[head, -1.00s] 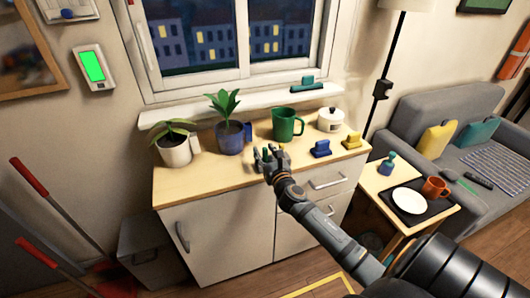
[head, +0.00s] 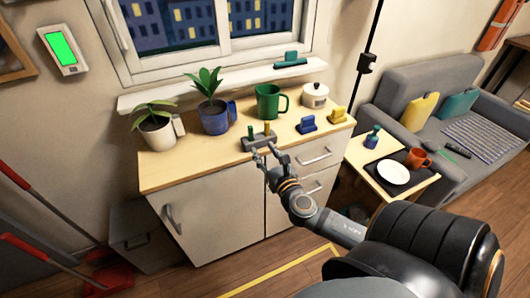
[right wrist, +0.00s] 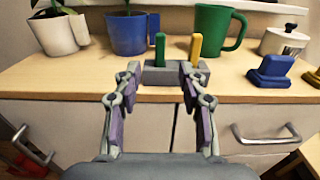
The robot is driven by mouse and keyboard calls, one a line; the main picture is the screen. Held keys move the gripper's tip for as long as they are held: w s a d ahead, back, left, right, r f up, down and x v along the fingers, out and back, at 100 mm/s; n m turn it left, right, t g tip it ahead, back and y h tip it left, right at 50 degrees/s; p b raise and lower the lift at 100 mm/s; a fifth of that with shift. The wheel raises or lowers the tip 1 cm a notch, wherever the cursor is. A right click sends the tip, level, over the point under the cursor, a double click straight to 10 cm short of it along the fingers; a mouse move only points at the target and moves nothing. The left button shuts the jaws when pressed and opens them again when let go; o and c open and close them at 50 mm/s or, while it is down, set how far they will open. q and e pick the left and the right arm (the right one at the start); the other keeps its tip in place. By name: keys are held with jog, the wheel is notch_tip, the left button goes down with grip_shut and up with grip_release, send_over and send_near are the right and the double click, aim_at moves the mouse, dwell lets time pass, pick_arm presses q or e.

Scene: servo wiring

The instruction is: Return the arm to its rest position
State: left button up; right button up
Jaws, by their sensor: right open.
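My right gripper (head: 266,152) is open and empty in front of the cabinet's top edge. In the right wrist view its two fingers (right wrist: 160,80) stand apart, with nothing between them. Just beyond them on the wooden top is a grey block (head: 259,140) holding an upright green peg and a yellow peg. It also shows in the right wrist view (right wrist: 160,77). I cannot tell for sure whether the fingertips touch the block. My left gripper is not in view.
A green mug (head: 268,102), a blue connector (head: 306,125), a yellow connector (head: 338,115) and a white pot (head: 315,95) stand on the cabinet. Two potted plants are at its left. A side table (head: 362,159) and a sofa (head: 425,80) are at right.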

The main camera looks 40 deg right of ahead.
dwell(0.7)
jog(key=s+d+f+m+g+p, duration=0.1)
jog(key=s+d+f+m+g, duration=0.3)
jog(key=f, duration=0.6)
jog(key=s+d+f+m+g+p, duration=0.1)
jog(key=s+f+m+g, duration=0.15)
jog(key=f+m, duration=0.55)
jog(key=s+d+f+m+g+p, duration=0.1)
jog(key=s+d+f+m+g, duration=0.2)
jog(key=f, duration=1)
jog(key=s+a+f+m+g+y+p, duration=0.1)
jog(key=s+a+f+m, duration=0.3)
jog(key=s, duration=0.5)
jog(key=s+a+f+m+g+y+p, duration=0.1)
jog(key=s+a+f+m+g, duration=0.2)
jog(key=s+a+f+m, duration=0.2)
jog(key=s+a+f+m+g+y+p, duration=0.1)
jog(key=s+a+f+m+g, duration=0.2)
jog(key=s+f+m, duration=0.6)
jog(key=s+a+f, duration=0.1)
jog(key=s+a, duration=0.1)
jog(key=s, duration=0.3)
jog(key=shift+s+a, duration=0.15)
